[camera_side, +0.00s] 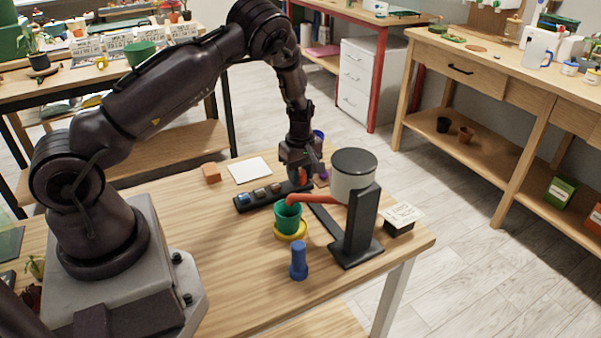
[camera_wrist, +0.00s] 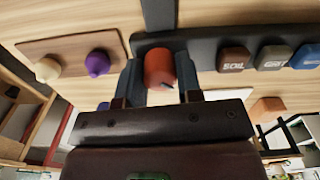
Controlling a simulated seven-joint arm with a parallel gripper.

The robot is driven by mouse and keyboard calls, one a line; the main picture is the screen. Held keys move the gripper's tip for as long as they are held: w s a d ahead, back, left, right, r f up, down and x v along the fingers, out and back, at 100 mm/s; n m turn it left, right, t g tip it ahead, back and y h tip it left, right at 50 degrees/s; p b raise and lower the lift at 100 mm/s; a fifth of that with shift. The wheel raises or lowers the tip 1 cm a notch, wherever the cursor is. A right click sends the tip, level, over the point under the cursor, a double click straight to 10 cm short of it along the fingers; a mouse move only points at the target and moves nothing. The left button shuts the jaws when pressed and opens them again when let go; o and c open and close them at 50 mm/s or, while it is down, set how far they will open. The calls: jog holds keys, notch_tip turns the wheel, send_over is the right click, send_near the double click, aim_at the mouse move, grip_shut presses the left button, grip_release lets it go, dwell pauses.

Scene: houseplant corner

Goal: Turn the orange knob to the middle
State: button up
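The orange knob (camera_wrist: 159,66) sits at one end of a black panel (camera_wrist: 210,42) in the wrist view. My gripper (camera_wrist: 161,80) has a finger on each side of the knob, both looking pressed against it. In the side view my gripper (camera_side: 301,172) reaches down to the panel's (camera_side: 246,203) far right end, and a bit of the orange knob (camera_side: 303,176) shows between the fingers. The knob's pointer and any marks for its positions cannot be made out.
Buttons labelled SOIL (camera_wrist: 234,60) and others sit along the panel. A wooden board with cream and purple knobs (camera_wrist: 97,63) is beside it. A green pot (camera_side: 288,217) stands in a yellow saucer (camera_side: 291,236) under a red spout, near the grey tank (camera_side: 353,178). A blue peg-like object (camera_side: 298,262) stands in front.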

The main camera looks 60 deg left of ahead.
jog(key=shift+c, duration=1.3)
jog(key=m, duration=0.4)
jog(key=shift+m, duration=2.9)
jog(key=o, duration=0.9)
jog(key=shift+o, duration=0.2)
jog(key=shift+r, duration=0.1)
